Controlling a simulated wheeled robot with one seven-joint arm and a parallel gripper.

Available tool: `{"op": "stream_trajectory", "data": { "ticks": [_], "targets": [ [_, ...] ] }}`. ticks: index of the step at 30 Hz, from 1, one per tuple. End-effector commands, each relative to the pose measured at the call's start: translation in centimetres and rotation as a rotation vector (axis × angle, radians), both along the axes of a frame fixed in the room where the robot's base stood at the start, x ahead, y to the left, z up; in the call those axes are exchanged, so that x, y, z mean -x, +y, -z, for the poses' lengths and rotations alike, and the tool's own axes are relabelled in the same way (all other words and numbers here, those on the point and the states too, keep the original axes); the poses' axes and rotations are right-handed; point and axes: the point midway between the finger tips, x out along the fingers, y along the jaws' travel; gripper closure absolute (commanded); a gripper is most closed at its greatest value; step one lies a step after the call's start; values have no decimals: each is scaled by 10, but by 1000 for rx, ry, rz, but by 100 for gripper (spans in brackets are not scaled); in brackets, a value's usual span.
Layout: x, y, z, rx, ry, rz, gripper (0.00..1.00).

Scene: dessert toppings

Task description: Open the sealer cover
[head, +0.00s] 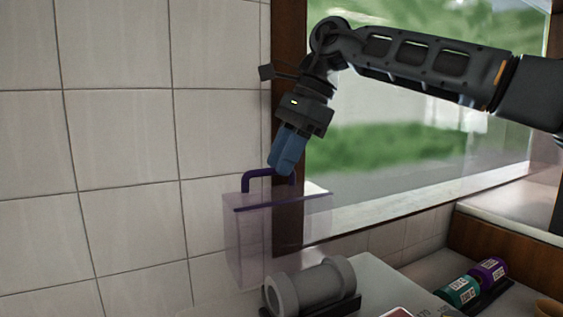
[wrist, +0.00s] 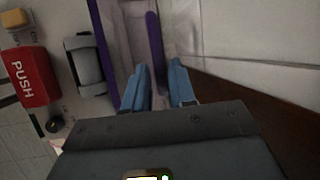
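The sealer cover (head: 245,235) is a see-through, faintly purple box with a dark purple edge and a raised purple handle (head: 250,178) on top. It stands near the tiled wall, at lower centre in the head view. My gripper (head: 284,170) points down with blue fingers at the handle's right end. In the wrist view, my gripper (wrist: 160,68) has its two fingers apart, and the purple handle (wrist: 155,38) runs into the gap between them. I cannot tell whether either finger touches the handle. The fingers hide part of the handle in the head view.
A grey cylinder (head: 312,287) lies on a dark holder right of the cover. Green (head: 459,291) and purple (head: 491,270) rolls lie further right. A red PUSH button block (wrist: 28,76) shows at left in the wrist view. A window frame is behind my gripper.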

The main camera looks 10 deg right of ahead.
Motion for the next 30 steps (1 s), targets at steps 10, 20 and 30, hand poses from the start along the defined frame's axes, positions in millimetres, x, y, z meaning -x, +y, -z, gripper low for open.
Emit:
{"op": "stream_trajectory", "data": {
  "ticks": [10, 20, 30],
  "targets": [
    [1, -23, -48, 1, -1, 2, 75],
    [2, -29, -62, 0, 0, -1, 75],
    [2, -29, -61, 1, 1, 0, 75]
  ]
}}
